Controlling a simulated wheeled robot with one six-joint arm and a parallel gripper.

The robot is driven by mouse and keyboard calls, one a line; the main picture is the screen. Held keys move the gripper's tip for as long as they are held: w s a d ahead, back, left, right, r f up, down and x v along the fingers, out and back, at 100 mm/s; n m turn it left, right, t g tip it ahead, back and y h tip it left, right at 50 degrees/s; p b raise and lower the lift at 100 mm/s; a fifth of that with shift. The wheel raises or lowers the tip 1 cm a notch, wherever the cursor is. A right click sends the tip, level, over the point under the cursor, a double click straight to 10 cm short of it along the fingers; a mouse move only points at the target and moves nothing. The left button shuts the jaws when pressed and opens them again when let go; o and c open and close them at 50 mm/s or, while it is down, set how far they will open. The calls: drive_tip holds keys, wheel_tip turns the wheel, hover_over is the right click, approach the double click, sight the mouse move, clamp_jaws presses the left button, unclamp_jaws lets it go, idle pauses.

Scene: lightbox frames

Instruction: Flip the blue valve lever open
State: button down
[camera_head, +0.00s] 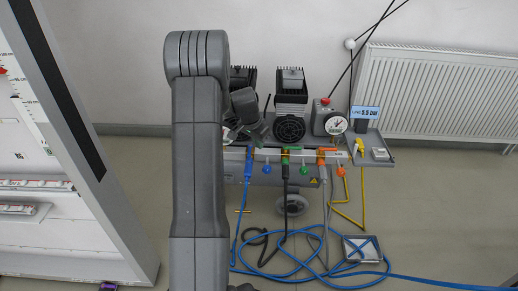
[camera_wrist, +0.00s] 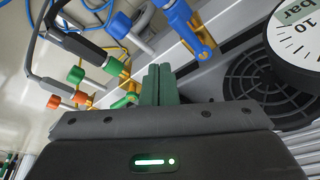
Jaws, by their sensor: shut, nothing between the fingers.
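The blue valve lever (camera_head: 249,161) is at the left end of the compressor's valve row in the head view, in line with the blue hose below it. In the wrist view the blue lever (camera_wrist: 187,22) lies at the top, slanting down to the right from the upper edge. My gripper (camera_wrist: 158,72) is shut and empty, its green fingers pressed together. The fingertips are below and left of the lever in the wrist view, with a visible gap. In the head view my arm hides part of the gripper.
The green lever (camera_head: 286,150) and orange lever (camera_head: 327,151) sit right of the blue one, with small round knobs such as the blue knob (camera_head: 267,169) between. A pressure gauge (camera_head: 337,124) stands behind. Coiled blue hose (camera_head: 300,262) lies on the floor.

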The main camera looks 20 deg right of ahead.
drive_tip(key=r, duration=0.3)
drive_tip(key=a+r+p, duration=0.1)
drive_tip(key=shift+w+r, duration=0.3)
drive_tip(key=shift+r, duration=0.1)
